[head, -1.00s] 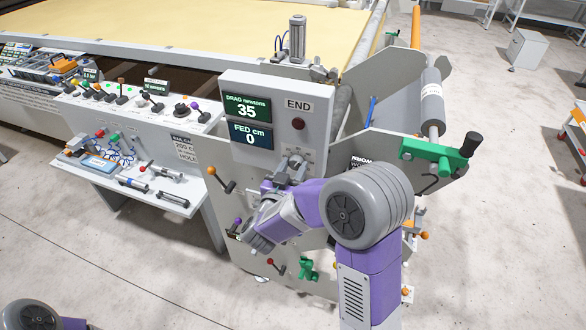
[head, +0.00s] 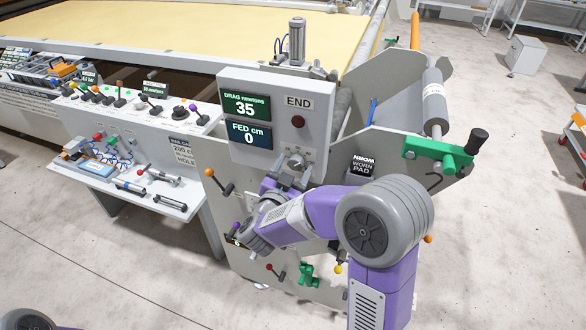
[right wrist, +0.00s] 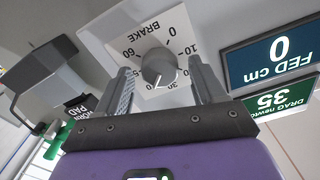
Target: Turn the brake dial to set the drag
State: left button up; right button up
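The brake dial (head: 296,160) is a grey knob on a white scale plate, on the front of the grey end panel. In the right wrist view the dial (right wrist: 158,66) appears upside down, with its pale pointer mark toward the lower edge, near the 30. My right gripper (head: 291,183) is open just below and in front of the dial. In the right wrist view its two fingers (right wrist: 164,88) stand to either side of the knob, with a gap on both sides. The drag display (head: 246,108) reads 35 newtons. My left gripper is out of view.
The FED cm display (head: 249,136) reads 0. A dark red button (head: 298,122) sits above the dial under the END label. An orange-knobbed lever (head: 220,183) is left of my gripper. A green crank bracket (head: 440,155) and roller stand at right.

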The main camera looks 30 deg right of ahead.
jog(key=v, duration=0.7)
jog(key=shift+s+a, duration=0.2)
dwell(0.4)
jog(key=w+a+f+n+g+y, duration=0.15)
jog(key=f+y, duration=0.25)
jog(key=f, duration=0.4)
jog(key=a+f+n+y, duration=0.3)
jog(key=f, duration=0.6)
jog(key=w+a+f+n+y, duration=0.1)
jog(key=a+f+n+y, duration=0.2)
jog(key=f, duration=0.5)
jog(key=s+a+f+n+g+y, duration=0.1)
jog(key=s+a+f+g+y, duration=0.2)
jog(key=s+f, duration=0.5)
jog(key=s+a+f+n+g+y, duration=0.2)
jog(key=s+f+g+y, duration=0.3)
jog(key=s+f, duration=0.3)
jog(key=s+a+g, duration=0.1)
jog(key=s, duration=0.2)
jog(key=shift+s+a+f+g, duration=0.25)
jog(key=shift+s+g, duration=0.1)
jog(key=shift+s, duration=0.05)
